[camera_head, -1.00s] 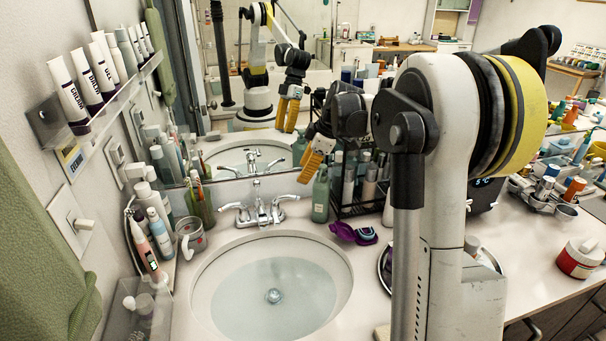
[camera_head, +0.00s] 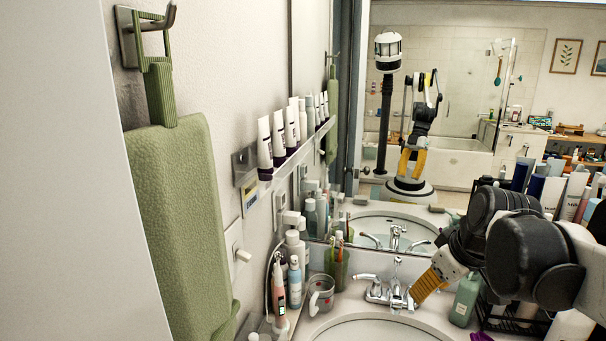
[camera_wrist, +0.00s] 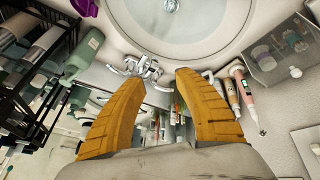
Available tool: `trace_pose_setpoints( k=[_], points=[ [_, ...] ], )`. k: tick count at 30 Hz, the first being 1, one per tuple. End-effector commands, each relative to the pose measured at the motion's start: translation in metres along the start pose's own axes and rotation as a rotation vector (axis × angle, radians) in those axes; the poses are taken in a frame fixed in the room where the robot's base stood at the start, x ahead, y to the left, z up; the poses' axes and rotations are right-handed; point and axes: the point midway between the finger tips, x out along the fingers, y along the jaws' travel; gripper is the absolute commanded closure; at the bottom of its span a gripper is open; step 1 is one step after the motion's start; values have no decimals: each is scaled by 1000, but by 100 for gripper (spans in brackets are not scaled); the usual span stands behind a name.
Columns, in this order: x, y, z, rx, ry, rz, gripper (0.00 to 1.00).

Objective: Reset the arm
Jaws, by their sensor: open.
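My gripper (camera_head: 424,290) is at the lower right of the head view, its orange fingers pointing down and left near the chrome faucet (camera_head: 397,285). In the wrist view my gripper (camera_wrist: 158,76) shows two ridged orange fingers spread apart with nothing between them. The faucet (camera_wrist: 143,68) and the sink basin (camera_wrist: 185,20) lie beyond the fingertips. My dark arm joints fill the right side of the head view and hide part of the counter.
A shelf of tubes (camera_head: 283,140) runs along that wall. A black rack (camera_wrist: 35,75) is at the wrist view's left.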

Motion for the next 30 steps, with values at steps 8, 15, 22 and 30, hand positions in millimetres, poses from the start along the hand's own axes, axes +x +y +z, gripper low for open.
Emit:
trace_pose_setpoints(
  k=[8, 15, 22, 30],
  points=[
    [-20, -80, 58, 236, 60, 68, 62],
    [-17, -119, 100, 395, 121, 94, 62],
    [-15, -127, 112, 440, 139, 99, 62],
    [-15, -127, 112, 440, 139, 99, 62]
  ],
)
